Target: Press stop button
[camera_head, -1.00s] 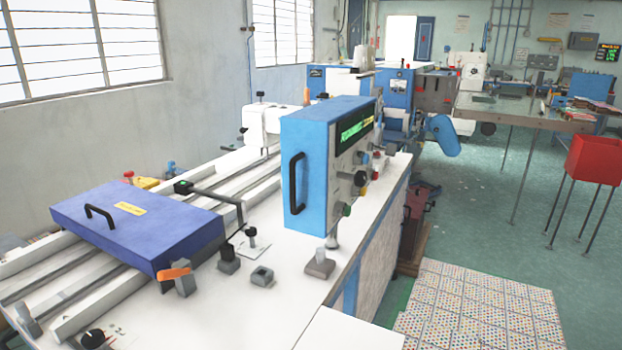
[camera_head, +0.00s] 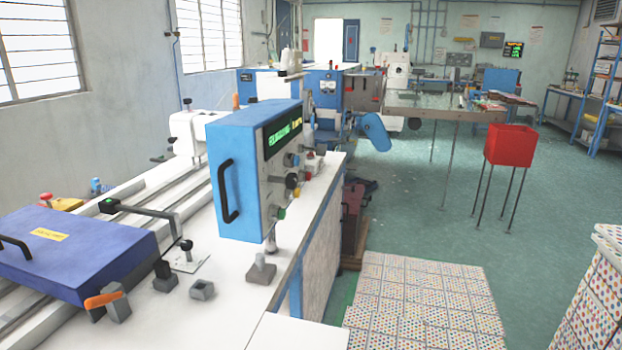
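A blue control box (camera_head: 238,175) stands upright on the white machine bed, with a black handle on its near face. Its right face has a lit green display (camera_head: 284,134) and several knobs and buttons, among them a green button (camera_head: 281,213), a yellow button (camera_head: 296,192) and a black knob (camera_head: 292,181). A small red part (camera_head: 309,153) shows beside the panel. A red mushroom-shaped button (camera_head: 45,198) sits on a yellow base at the far left. No label marks which one is the stop button. Neither gripper is in view.
A blue-violet cover (camera_head: 75,250) and an orange-handled lever (camera_head: 104,299) are on the machine at left. Patterned stacks (camera_head: 420,300) lie on the floor at right, with another (camera_head: 596,300) at the edge. A red bin (camera_head: 511,146) stands beyond. Green floor between is open.

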